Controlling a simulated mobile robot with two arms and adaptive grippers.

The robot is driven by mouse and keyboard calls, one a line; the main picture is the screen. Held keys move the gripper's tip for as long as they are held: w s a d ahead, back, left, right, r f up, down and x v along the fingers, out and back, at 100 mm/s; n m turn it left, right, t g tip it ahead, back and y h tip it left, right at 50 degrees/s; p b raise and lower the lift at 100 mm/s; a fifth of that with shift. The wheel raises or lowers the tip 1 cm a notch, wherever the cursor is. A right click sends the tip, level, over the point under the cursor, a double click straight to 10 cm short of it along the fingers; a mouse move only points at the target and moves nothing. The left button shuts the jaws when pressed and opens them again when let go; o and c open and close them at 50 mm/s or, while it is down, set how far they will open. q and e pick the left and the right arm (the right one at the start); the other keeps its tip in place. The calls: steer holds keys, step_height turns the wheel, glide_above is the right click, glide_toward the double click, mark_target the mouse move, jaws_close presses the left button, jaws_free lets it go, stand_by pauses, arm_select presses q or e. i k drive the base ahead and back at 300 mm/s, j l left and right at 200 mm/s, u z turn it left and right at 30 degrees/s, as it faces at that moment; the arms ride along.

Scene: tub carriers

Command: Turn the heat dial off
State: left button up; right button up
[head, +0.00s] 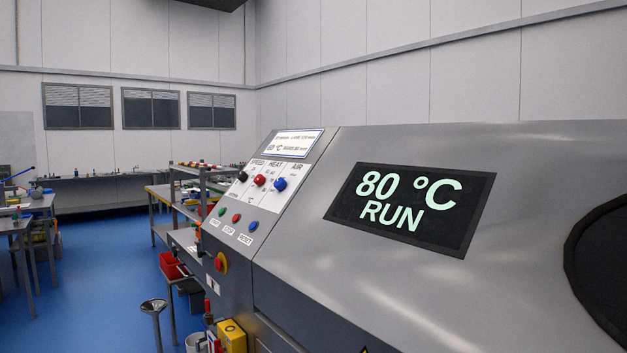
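The heat dial (260,180) is the red knob in the middle of a row of three on the machine's sloped white control panel (264,198). The word HEAT stands above it. A black knob (242,176) under SPEED is to its left, and a blue knob (280,184) under AIR is to its right. The dial's exact setting is too small to read. A large display (410,208) on the machine reads 80 °C and RUN. Neither of my grippers shows in the head view.
Below the knobs are green, red and blue push buttons (237,218) and a red-and-yellow switch (220,262). A stool (154,306), a red bin (171,266) and a yellow box (232,336) stand by the machine. Blue floor (95,270) is open to the left, between workbenches.

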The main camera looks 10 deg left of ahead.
mark_target(259, 179)
steer(key=i+j+z, duration=0.15)
steer(key=j+z, duration=0.65)
steer(key=i+j+z, duration=0.1)
steer(key=j+z, duration=0.7)
steer(key=k+l, duration=0.05)
steer(key=l, duration=0.05)
